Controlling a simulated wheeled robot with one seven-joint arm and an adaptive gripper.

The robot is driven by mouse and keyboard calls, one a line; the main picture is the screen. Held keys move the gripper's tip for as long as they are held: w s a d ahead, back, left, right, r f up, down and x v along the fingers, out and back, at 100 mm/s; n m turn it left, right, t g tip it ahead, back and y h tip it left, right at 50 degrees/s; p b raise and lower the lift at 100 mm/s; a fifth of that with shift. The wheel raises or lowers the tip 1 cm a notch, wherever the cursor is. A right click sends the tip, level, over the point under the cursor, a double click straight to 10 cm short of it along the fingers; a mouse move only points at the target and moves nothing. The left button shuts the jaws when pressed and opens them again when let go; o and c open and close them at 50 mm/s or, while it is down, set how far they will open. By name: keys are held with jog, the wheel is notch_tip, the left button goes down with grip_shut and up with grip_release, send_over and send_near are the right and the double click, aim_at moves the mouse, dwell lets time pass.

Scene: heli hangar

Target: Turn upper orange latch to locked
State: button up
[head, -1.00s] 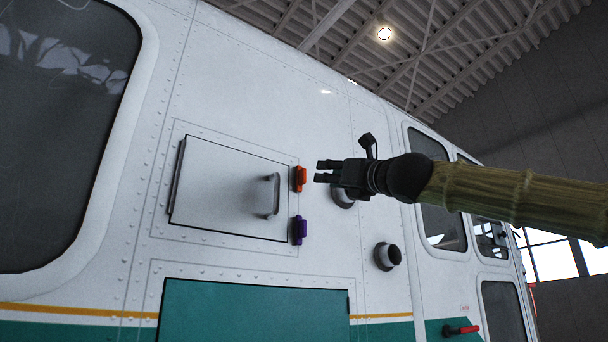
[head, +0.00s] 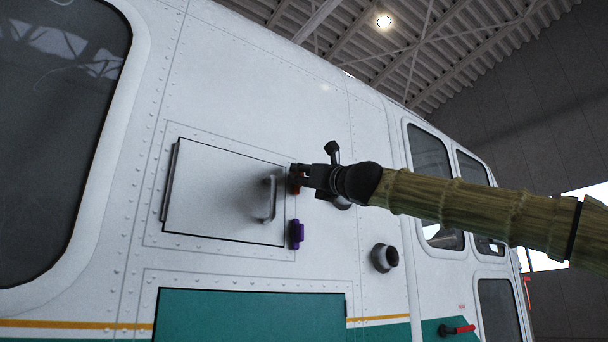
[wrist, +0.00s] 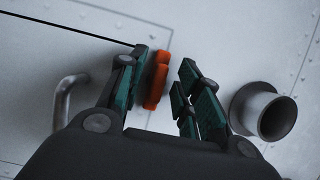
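A gap shows between the latch and the right finger. My gripper (head: 298,178) is open around the latch, and it also shows in the wrist view (wrist: 163,88). The panel looks closed.
A purple latch (head: 297,234) sits below the orange one. A grey handle (head: 270,198) stands out from the panel left of the latches.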

grip_shut()
jog(key=shift+n+p, duration=0.3)
jog(key=shift+r+n+g+y+p, duration=0.2)
jog(key=shift+n+g+y+p, duration=0.35)
jog(key=shift+n+p, duration=0.55)
jog(key=n+g+y+p, duration=0.1)
jog(key=n, duration=0.1)
jog(key=n+g+p, duration=0.1)
jog(key=n+p, duration=0.1)
jog(key=n, duration=0.1)
jog(key=shift+y, duration=0.35)
jog(key=n+g+p, duration=0.1)
jog(key=n, duration=0.1)
jog(key=n+g+p, duration=0.1)
jog(key=n+p, duration=0.1)
jog(key=n, duration=0.1)
jog(key=n+g+p, duration=0.1)
jog(key=n, duration=0.2)
jog(key=shift+g+y, duration=0.25)
jog(key=shift+y, duration=0.05)
jog(key=n+p, duration=0.1)
jog(key=n, duration=0.1)
jog(key=n+g+h+p, duration=0.1)
jog(key=n, duration=0.1)
jog(key=n+g+p, duration=0.1)
jog(key=n, duration=0.1)
jog(key=shift+f+n, duration=0.25)
jog(key=shift+n, duration=0.05)
